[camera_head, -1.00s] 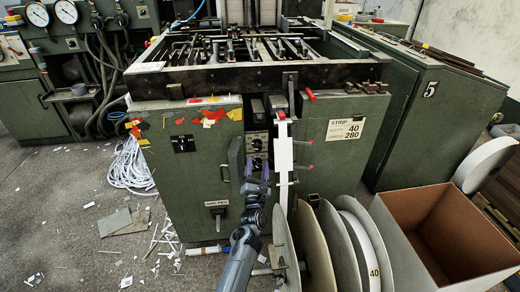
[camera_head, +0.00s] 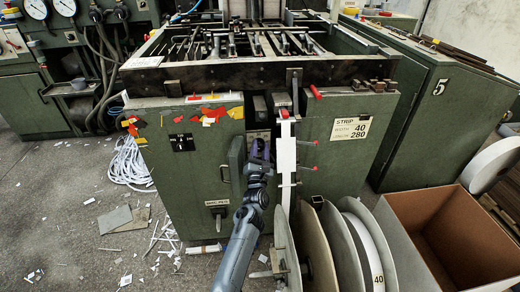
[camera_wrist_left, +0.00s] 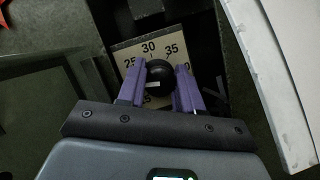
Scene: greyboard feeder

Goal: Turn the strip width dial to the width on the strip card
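The strip card (camera_head: 348,130) on the green front panel reads width 40 and length 280. In the left wrist view the strip width dial is a round black knob (camera_wrist_left: 160,74) on a pale scale plate (camera_wrist_left: 128,50). A small pale mark shows low on the knob's left side. My left gripper (camera_head: 260,147) is at the dial recess, its purple fingers (camera_wrist_left: 161,72) open on either side of the knob. Firm contact is not visible. My right gripper is not in view.
A white strip (camera_head: 287,150) hangs just right of my left gripper, with red-tipped levers (camera_head: 308,142) beside it. A grey panel (camera_head: 237,165) stands out on its left. Strip reels (camera_head: 345,245) and a cardboard box (camera_head: 445,235) stand at the lower right.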

